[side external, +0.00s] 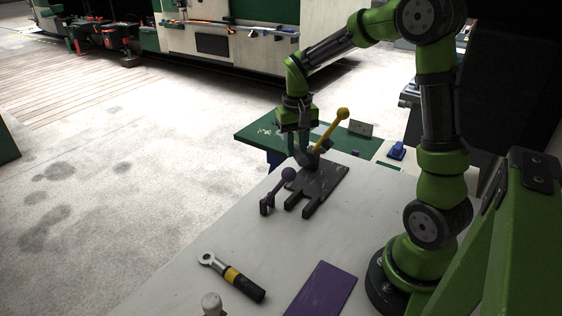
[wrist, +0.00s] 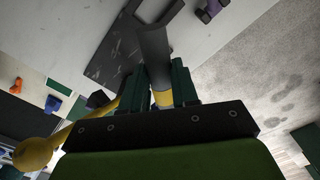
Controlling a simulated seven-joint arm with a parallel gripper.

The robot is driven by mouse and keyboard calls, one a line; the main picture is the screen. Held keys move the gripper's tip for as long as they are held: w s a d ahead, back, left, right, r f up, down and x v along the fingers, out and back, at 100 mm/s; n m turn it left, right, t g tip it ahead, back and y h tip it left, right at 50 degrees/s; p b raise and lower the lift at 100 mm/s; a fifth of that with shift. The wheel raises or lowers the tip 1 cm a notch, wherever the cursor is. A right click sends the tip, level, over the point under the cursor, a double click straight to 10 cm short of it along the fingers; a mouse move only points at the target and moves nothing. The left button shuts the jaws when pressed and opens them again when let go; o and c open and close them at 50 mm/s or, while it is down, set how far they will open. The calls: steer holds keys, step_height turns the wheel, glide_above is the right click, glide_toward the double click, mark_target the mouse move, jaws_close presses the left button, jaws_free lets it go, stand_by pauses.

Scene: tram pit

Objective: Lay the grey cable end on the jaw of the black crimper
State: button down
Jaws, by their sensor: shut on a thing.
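My gripper (side external: 298,142) is over the back part of the black crimper (side external: 322,182), pointing down. The crimper is a dark flat tool with two prongs toward the front and a raised yellow lever with a ball end (side external: 343,113). In the wrist view, my gripper (wrist: 163,88) is shut on the grey cable end (wrist: 153,45), a grey cylinder with a yellow band between the fingers. Its grey length reaches out over the crimper's dark plate (wrist: 122,48). I cannot tell whether it touches the jaw. The lever's yellow ball (wrist: 35,152) shows at lower left there.
A purple lever with a ball (side external: 280,184) stands left of the crimper. A black lug-ended piece with a yellow band (side external: 232,277) and a purple mat (side external: 322,290) lie at the front.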

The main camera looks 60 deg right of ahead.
mark_target(319, 185)
steer(key=s+d+f+m, duration=0.1)
steer(key=d+f+m, duration=0.1)
steer(key=m, duration=0.1)
steer(key=s+d+f+m, duration=0.1)
steer(key=d+f+m, duration=0.1)
steer(key=m, duration=0.2)
steer(key=s+d+f+m, duration=0.2)
steer(key=f+m, duration=0.1)
steer(key=shift+s+d, duration=0.1)
steer(key=shift+d, duration=0.25)
steer(key=shift+a, duration=0.1)
steer(key=shift+f, duration=1.95)
steer(key=shift+f, duration=0.6)
steer(key=c, duration=0.8)
jaws_free()
step_height(319, 185, up, 17)
steer(key=shift+f, duration=0.1)
